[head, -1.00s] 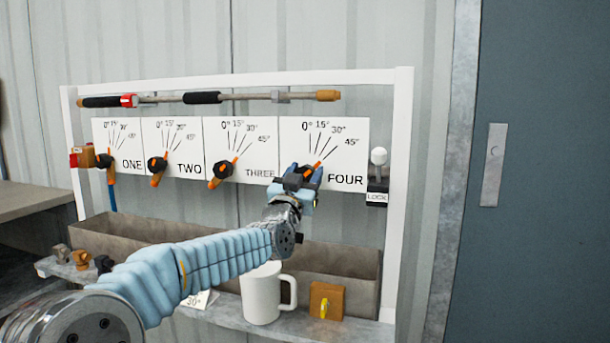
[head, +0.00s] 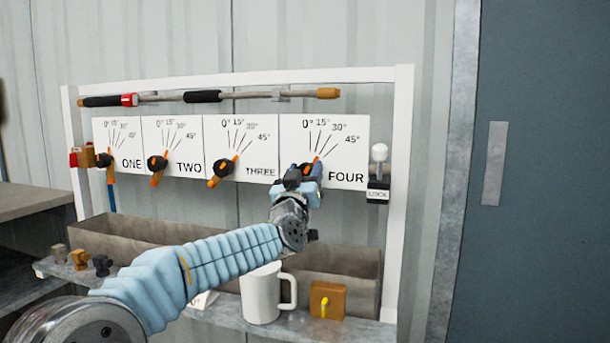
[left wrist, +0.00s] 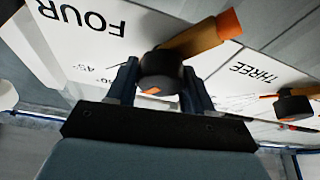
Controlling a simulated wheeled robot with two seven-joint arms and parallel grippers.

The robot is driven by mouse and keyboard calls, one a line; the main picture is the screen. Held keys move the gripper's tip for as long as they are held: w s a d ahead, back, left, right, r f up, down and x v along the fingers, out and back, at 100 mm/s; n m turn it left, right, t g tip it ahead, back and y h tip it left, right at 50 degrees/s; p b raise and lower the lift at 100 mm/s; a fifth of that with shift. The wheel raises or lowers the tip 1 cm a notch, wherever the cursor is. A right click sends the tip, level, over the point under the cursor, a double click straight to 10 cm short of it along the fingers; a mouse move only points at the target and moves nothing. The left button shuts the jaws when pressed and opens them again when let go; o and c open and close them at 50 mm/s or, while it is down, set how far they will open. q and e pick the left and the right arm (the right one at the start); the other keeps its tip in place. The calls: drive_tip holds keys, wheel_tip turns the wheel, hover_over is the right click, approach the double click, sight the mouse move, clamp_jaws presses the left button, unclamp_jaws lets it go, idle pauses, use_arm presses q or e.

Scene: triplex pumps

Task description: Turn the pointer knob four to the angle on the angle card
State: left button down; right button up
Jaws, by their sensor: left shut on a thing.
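Pointer knob four has a black hub with an orange pointer (head: 316,159) on the white FOUR dial (head: 347,155), marked 0°, 15°, 30° and 45°. My left gripper (head: 305,173) is shut around this knob and covers most of it in the head view. In the left wrist view the black hub (left wrist: 160,73) sits between the two fingers, with its orange bar (left wrist: 205,38) sticking out. The short tip points up and right; the exact mark is hard to tell. The angle card (head: 203,302) lies on the shelf, mostly hidden behind my left arm.
Knobs one (head: 105,160), two (head: 157,163) and three (head: 223,167) are to the left. A LOCK post with a white ball (head: 379,152) stands right of the dial. A white mug (head: 260,295) and a brown block (head: 326,300) stand on the shelf below.

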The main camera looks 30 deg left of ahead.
use_arm(q)
drive_tip(key=c, duration=0.5)
unclamp_jaws()
drive_tip(key=shift+s, duration=0.1)
drive_tip(key=shift+s+d+f, duration=0.1)
drive_tip(key=shift+s+f, duration=0.1)
drive_tip(key=shift+s, duration=0.15)
drive_tip(key=b+v, duration=0.3)
drive_tip(key=v, duration=1)
